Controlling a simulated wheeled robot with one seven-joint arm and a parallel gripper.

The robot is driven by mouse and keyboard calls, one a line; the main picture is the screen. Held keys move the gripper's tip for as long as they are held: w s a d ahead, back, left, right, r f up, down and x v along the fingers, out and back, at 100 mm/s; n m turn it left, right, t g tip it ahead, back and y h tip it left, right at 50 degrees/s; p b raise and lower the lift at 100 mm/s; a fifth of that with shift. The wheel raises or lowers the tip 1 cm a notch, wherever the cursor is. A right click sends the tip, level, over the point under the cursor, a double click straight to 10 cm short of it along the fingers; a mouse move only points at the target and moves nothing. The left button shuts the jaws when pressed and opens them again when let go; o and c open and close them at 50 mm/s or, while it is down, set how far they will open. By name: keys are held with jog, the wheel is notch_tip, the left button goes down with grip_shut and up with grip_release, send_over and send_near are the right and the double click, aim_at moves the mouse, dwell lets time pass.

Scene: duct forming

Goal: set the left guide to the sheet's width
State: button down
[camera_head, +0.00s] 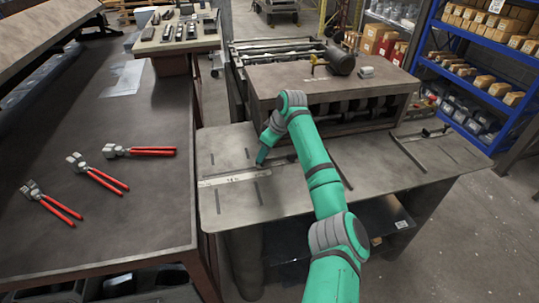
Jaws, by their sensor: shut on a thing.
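My gripper (262,162) is low over the left part of the grey metal forming table (300,195), shut on a small part of the left guide. The left guide is mostly hidden behind my green arm; a dark edge (346,180) shows just right of the arm. The right guide (408,152) is a dark slanted bar on the table's right side, with a dark handle (435,131) at its far end. A pale labelled strip (235,179) lies just left of my gripper. I cannot make out the sheet on the table for certain.
A roller machine (330,88) stands behind the table. The dark bench at the left (95,205) holds several red-handled pliers (140,151). Blue shelves (485,60) with boxes stand at the back right. The table between arm and right guide is clear.

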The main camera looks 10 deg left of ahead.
jog(key=shift+w+d+r, duration=0.2)
jog(key=shift+w+d, duration=0.1)
jog(key=c, duration=1.6)
grip_release()
jog(key=shift+a+f, duration=0.1)
jog(key=shift+o, duration=0.2)
jog(key=shift+s, duration=0.1)
jog(key=v, duration=1)
jog(key=shift+d+r, duration=0.25)
jog(key=shift+r, duration=0.1)
